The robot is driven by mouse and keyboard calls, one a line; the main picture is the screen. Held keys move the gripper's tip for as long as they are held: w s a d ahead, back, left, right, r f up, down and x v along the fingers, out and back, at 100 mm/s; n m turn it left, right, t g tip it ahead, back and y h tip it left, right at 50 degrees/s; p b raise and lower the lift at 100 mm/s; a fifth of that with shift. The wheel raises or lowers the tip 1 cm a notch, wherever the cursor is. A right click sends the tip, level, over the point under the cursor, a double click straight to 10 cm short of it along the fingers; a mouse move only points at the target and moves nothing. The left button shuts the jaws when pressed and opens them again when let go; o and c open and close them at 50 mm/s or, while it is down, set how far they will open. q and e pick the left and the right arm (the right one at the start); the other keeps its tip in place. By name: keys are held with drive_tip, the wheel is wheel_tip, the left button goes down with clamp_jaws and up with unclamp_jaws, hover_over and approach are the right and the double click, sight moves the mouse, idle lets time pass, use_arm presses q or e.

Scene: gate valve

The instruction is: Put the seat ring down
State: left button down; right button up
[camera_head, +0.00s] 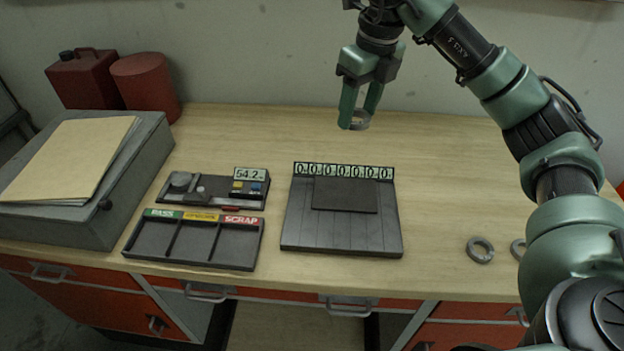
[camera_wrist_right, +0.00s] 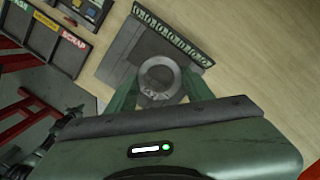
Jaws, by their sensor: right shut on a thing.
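My right gripper (camera_head: 358,122) is shut on a grey metal seat ring (camera_head: 360,120) and holds it in the air above the back of the bench. In the right wrist view the seat ring (camera_wrist_right: 160,78) sits between the two green fingers (camera_wrist_right: 160,92), with some markings on its near face. Two more grey rings lie flat on the bench at the right: one ring (camera_head: 480,249) is in full view, and the other ring (camera_head: 518,249) is partly hidden by my right arm. My left gripper is not in view.
A dark grooved board (camera_head: 342,235) with a row of number tiles lies mid-bench. Left of it are a gauge with a display (camera_head: 214,189) and a three-slot tray (camera_head: 190,243) marked PASS, a yellow label and SCRAP. A grey box (camera_head: 120,185) and red cans (camera_head: 147,80) stand far left.

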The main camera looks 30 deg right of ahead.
drive_tip(key=shift+w+a+f, duration=0.15)
drive_tip(key=shift+a, duration=0.15)
wheel_tip(320, 180, down, 7)
drive_tip(key=b, duration=0.1)
hover_over(344, 193)
drive_tip(key=f, duration=0.5)
drive_tip(key=f+p, duration=0.1)
drive_tip(key=f, duration=0.1)
drive_tip(key=shift+s+d+f, duration=0.15)
drive_tip(key=shift+s+d, duration=0.05)
drive_tip(key=shift+s, duration=0.05)
wheel_tip(344, 193, down, 4)
drive_tip(key=shift+f+p, duration=0.25)
drive_tip(key=shift+p, duration=0.15)
drive_tip(key=shift+f, duration=0.15)
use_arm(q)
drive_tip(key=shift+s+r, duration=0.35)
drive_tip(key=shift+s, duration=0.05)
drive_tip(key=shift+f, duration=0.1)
use_arm(e)
drive_tip(key=shift+f, duration=0.1)
